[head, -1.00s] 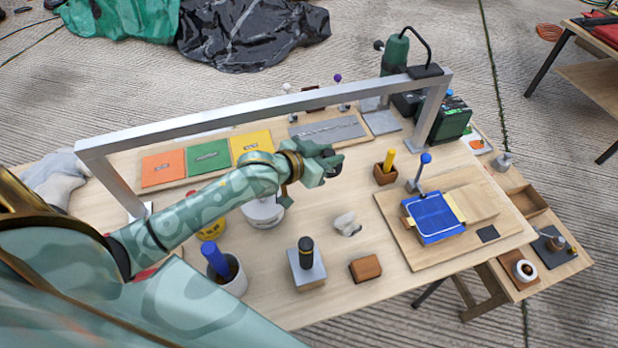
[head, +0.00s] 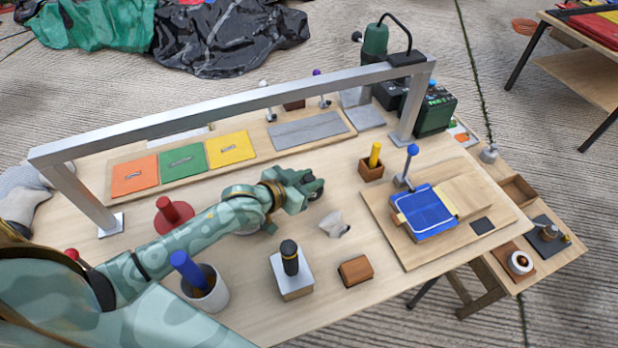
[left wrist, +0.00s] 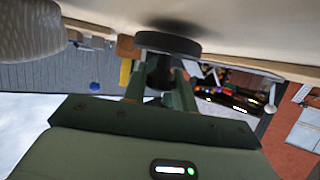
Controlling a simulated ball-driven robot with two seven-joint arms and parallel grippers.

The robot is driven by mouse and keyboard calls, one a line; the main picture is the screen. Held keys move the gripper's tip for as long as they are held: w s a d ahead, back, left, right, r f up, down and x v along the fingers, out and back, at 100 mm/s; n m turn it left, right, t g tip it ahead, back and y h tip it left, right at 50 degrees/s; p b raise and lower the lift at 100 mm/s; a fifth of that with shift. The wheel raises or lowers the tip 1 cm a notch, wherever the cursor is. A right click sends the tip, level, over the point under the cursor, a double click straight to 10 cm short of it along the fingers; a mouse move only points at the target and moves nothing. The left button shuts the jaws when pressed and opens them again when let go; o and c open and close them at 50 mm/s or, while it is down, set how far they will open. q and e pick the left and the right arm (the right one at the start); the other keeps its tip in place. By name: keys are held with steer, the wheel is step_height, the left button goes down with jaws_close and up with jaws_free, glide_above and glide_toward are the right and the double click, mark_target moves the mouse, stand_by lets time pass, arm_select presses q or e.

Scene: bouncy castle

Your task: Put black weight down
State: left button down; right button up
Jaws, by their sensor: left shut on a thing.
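My left gripper (head: 311,187) is over the middle of the wooden table in the head view, shut on the black weight (head: 318,189). Only a small dark part of the weight shows there beside the fingers. In the left wrist view the black weight (left wrist: 167,43) is a dark round disc with a narrower stem, and the stem sits between the left gripper's fingers (left wrist: 158,85). The disc is close to the pale table surface, with a dark shadow beside it. I cannot tell whether it touches. My right gripper is not in view.
A grey-white lump (head: 335,225) lies just nearer than the gripper. A black-handled block (head: 292,276), brown block (head: 356,270) and wooden pot (head: 371,169) stand around. A metal frame (head: 240,108) spans the table behind. Bare table (head: 335,180) lies right of the gripper.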

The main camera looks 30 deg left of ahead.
arm_select(q)
steer(key=shift+f, duration=0.35)
steer(key=c, duration=1.1)
jaws_free()
steer(key=shift+f, duration=0.1)
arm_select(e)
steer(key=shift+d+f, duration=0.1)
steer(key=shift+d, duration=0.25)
arm_select(q)
steer(key=shift+s+a+r+p, duration=0.1)
steer(key=shift+s+r+p, duration=0.15)
steer(key=shift+r, duration=0.25)
steer(key=shift+s+r+p, duration=0.2)
steer(key=shift+s+r, duration=0.05)
steer(key=shift+r, duration=0.2)
steer(key=p+v, duration=0.2)
steer(key=v, duration=0.4)
steer(key=shift+s+a, duration=0.1)
steer(key=shift+s, duration=0.05)
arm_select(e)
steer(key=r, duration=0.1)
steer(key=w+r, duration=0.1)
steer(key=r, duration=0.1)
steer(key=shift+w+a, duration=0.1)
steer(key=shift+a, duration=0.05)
